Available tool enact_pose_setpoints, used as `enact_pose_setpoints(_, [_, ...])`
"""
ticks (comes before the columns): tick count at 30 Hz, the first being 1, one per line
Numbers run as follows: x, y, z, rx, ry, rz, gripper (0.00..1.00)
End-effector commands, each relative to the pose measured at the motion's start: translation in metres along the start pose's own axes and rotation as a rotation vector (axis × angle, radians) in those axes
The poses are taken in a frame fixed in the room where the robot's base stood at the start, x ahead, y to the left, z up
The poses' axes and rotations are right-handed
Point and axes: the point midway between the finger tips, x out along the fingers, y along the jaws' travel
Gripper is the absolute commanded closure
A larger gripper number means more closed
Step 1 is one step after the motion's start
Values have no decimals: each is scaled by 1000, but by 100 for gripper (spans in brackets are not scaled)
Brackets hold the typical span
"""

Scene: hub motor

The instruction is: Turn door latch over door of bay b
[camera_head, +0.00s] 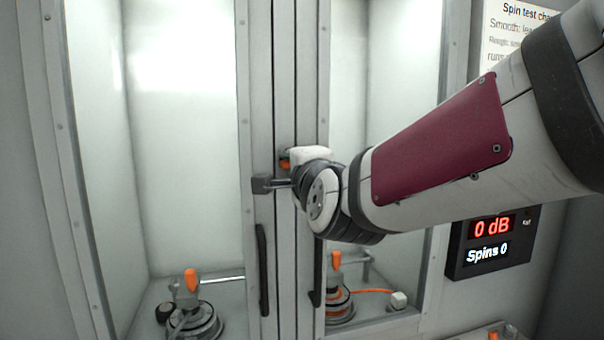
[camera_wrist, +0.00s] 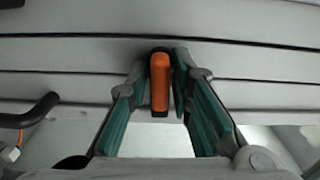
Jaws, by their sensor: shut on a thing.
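The door latch has an orange handle with dark ends (camera_wrist: 160,82), seen between my fingers in the wrist view. My gripper (camera_wrist: 161,68) is shut on it, with one teal-padded finger on each side. In the head view, a bit of orange (camera_head: 285,164) shows beside my wrist at the posts between the two doors. My gripper (camera_head: 283,182) is there too, largely hidden by my wrist. The left door (camera_head: 185,120) and the right door (camera_head: 385,130) both appear closed. No bay letter is readable.
Black door handles (camera_head: 263,270) hang below the latch, close to my wrist. Round fixtures with orange levers stand behind the left glass (camera_head: 193,318) and the right glass (camera_head: 338,300). A display (camera_head: 492,240) reads 0 dB and Spins 0.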

Motion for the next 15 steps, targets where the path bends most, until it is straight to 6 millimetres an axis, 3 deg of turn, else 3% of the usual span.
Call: enact_pose_setpoints(15, [0, 2, -1, 61, 1, 4, 100])
